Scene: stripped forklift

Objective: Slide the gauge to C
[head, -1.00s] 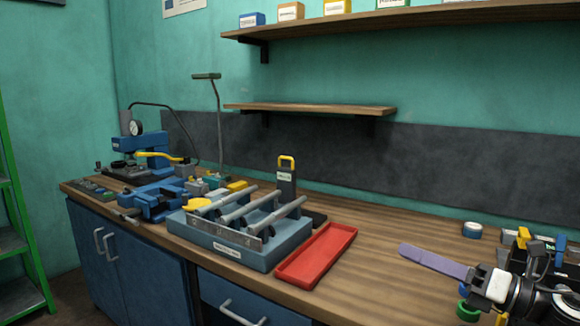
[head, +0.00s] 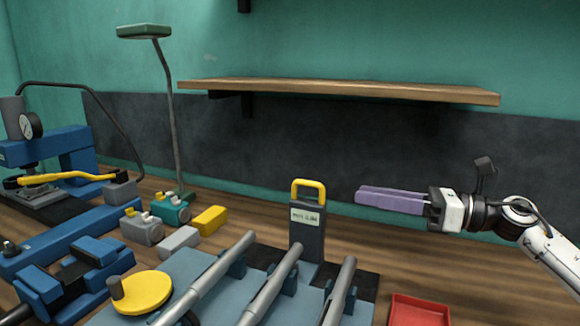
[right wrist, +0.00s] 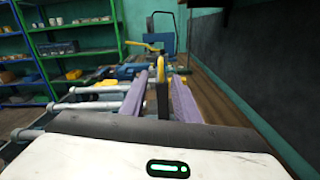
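The gauge (head: 308,238) is a dark upright block with a yellow handle loop and a pale label. It stands at the back of a blue-grey fixture (head: 190,268) that carries several slanted metal rods. My right gripper (head: 359,194) is to the right of the gauge, level with its upper part, and its purple fingers point left, short of it. In the right wrist view the gripper (right wrist: 167,72) is open and empty, with the gauge (right wrist: 163,102) lined up between its fingers. No mark C is legible. My left gripper is out of view.
A red tray (head: 418,312) lies at the lower right. A yellow round knob (head: 140,292) is at the fixture's left. Small blocks (head: 180,242), a lamp (head: 165,100) and a blue press (head: 60,150) stand further left. A wooden shelf (head: 340,91) hangs behind the gauge.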

